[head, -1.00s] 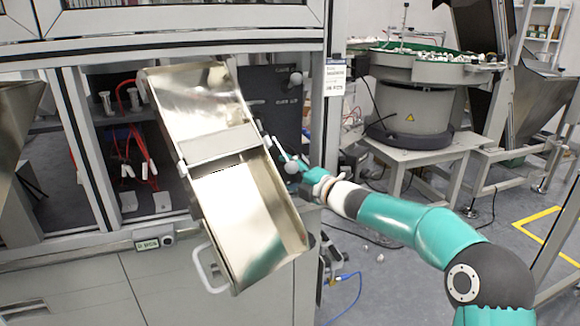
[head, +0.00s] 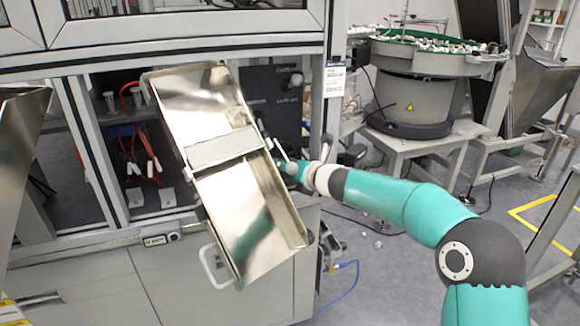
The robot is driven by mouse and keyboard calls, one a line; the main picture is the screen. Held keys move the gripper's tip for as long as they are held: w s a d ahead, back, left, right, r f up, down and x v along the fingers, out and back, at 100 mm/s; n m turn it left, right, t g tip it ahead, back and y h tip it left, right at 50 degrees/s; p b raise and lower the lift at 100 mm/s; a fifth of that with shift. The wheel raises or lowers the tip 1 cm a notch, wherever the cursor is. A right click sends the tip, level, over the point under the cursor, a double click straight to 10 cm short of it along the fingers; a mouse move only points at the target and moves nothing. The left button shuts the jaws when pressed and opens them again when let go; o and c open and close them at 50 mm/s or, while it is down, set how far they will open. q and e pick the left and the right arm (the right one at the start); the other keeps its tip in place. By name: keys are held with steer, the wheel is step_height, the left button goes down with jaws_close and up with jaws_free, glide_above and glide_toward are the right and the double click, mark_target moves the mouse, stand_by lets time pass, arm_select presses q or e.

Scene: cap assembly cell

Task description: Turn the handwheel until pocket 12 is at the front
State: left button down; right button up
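My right arm comes in from the right, and its gripper (head: 285,160) is at the right edge of a shiny metal chute, in front of a dark panel (head: 262,92) in the machine's opening. Its fingers are small and partly lost against the chute and panel, so I cannot tell whether they are open or shut, or touching anything. A pale round knob (head: 296,80) shows on the dark panel above the gripper. I cannot make out a whole handwheel or any pocket number. My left gripper is not in view.
The tilted metal chute (head: 250,215) with a crossbar covers much of the opening. A grey hopper (head: 18,150) is at the left edge. A bowl feeder (head: 415,95) stands on a table behind my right arm. Floor shows at the right, with yellow marking (head: 540,215).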

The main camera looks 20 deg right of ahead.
steer(key=shift+a+f+n, duration=0.15)
steer(key=shift+f+n, duration=0.2)
steer(key=shift+n, duration=0.05)
stand_by(0.4)
steer(key=o, duration=1.1)
steer(key=shift+o, duration=0.3)
steer(key=shift+r, duration=0.15)
steer(key=shift+h, duration=0.3)
steer(key=shift+r, duration=0.1)
steer(key=s+d, duration=0.3)
steer(key=s, duration=1.1)
steer(key=shift+s+d+r, duration=0.2)
steer(key=shift+r, duration=0.15)
